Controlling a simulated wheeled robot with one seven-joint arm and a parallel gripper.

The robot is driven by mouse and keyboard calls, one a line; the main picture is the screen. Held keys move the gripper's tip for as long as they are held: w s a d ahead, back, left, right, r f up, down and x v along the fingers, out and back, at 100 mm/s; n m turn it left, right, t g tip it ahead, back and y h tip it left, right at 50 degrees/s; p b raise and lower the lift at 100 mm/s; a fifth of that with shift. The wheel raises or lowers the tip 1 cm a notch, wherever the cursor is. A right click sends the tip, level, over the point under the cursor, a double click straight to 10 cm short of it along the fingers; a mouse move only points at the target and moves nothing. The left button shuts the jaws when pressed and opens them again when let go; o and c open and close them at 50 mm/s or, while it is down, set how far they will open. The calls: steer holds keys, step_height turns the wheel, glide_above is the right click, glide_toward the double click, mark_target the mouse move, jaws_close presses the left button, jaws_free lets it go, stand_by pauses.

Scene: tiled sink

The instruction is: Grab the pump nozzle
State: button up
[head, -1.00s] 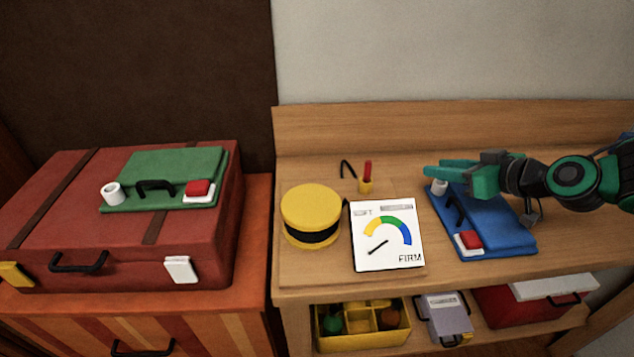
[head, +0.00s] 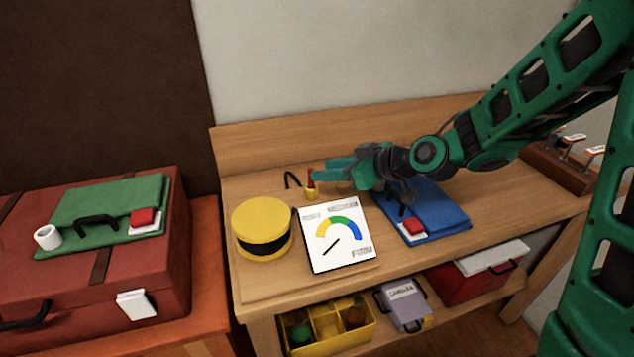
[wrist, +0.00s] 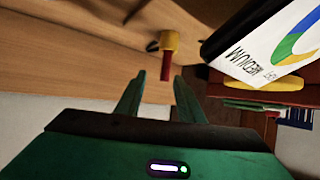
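The pump nozzle, a red tip on a yellow base, stands upright on the wooden bench in the head view (head: 310,185). It also shows in the wrist view (wrist: 166,66). My gripper (head: 320,170) is open and just right of the nozzle. In the wrist view my gripper (wrist: 161,78) has its two fingers apart, and the red tip appears between the fingertips. I see no finger closed on it. The round yellow pump (head: 262,217) with a black band sits at the bench's left front. A black hose piece (head: 291,180) arches beside the nozzle.
A white gauge card (head: 336,240) stands in front of the nozzle. A blue folded mat (head: 440,212) lies below my arm. A red suitcase (head: 170,260) with a green mat (head: 120,205) is at left. A yellow divided box (head: 330,340) sits on the lower shelf.

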mark_target(311, 183)
steer(key=x, duration=0.5)
steer(key=shift+d, duration=0.1)
steer(key=x, duration=0.4)
steer(key=shift+s+f, duration=0.25)
steer(key=shift+s, duration=0.05)
steer(key=shift+w+a+f, duration=0.25)
steer(key=shift+w+a, duration=0.15)
steer(key=shift+a, duration=0.1)
steer(key=shift+c, duration=0.4)
jaws_close()
